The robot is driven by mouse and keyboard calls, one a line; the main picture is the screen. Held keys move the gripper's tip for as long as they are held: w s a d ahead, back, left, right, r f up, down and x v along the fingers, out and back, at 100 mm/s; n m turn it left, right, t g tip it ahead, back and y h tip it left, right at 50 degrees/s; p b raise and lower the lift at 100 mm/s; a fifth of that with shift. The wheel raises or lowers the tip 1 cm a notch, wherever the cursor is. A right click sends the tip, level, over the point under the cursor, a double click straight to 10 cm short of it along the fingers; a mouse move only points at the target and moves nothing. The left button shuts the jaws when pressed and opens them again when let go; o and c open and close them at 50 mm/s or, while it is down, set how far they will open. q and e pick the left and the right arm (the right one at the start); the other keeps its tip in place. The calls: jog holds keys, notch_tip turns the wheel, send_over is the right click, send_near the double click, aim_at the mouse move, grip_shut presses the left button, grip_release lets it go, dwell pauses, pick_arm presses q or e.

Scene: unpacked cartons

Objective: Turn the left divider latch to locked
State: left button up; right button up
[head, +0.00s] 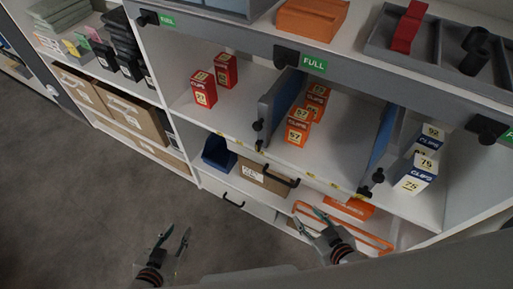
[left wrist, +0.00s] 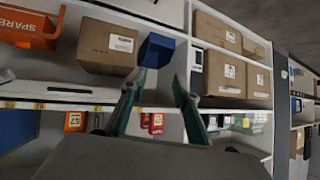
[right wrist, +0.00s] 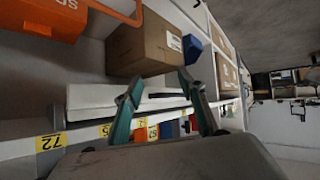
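The left divider (head: 282,102) is a blue-grey upright panel on the middle shelf, between red boxes and orange boxes. Its black latch (head: 258,132) is at its front end by the shelf edge; I cannot tell whether it is locked. The right divider (head: 381,142) is a similar blue panel with a black latch (head: 377,177). My left gripper (head: 174,238) is open and empty, in front of and below the shelf. My right gripper (head: 322,222) is open and empty, below the right divider. The wrist views also show the left gripper (left wrist: 158,84) and right gripper (right wrist: 160,82) open.
Red boxes (head: 204,89), orange boxes (head: 299,126) and white-blue boxes (head: 415,174) stand on the divided shelf. Below are a blue bin (head: 218,154), a brown carton (head: 262,177) and an orange tray (head: 348,208). Green "FULL" labels mark the upper ledge (head: 230,40). The floor at left is clear.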

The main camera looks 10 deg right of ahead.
pick_arm(q)
jog(key=w+d+r+m+t+h+b, duration=0.15)
jog(key=w+d+r+h, duration=0.35)
jog(key=w+d, duration=0.55)
jog(key=m+t+h+b, duration=0.1)
jog(key=t+h+b, duration=0.1)
jog(key=t+h, duration=0.1)
send_near(257, 146)
jog(key=x, duration=0.3)
jog(key=shift+g, duration=0.25)
jog(key=b+x, duration=0.1)
jog(key=x, duration=0.5)
jog(key=shift+w+r, duration=0.15)
jog(key=shift+w, duration=0.1)
pick_arm(e)
jog(key=f, duration=0.2)
jog(key=d+f, duration=0.1)
jog(key=shift+w, duration=0.25)
pick_arm(q)
grip_shut()
pick_arm(e)
jog(key=shift+f, duration=0.1)
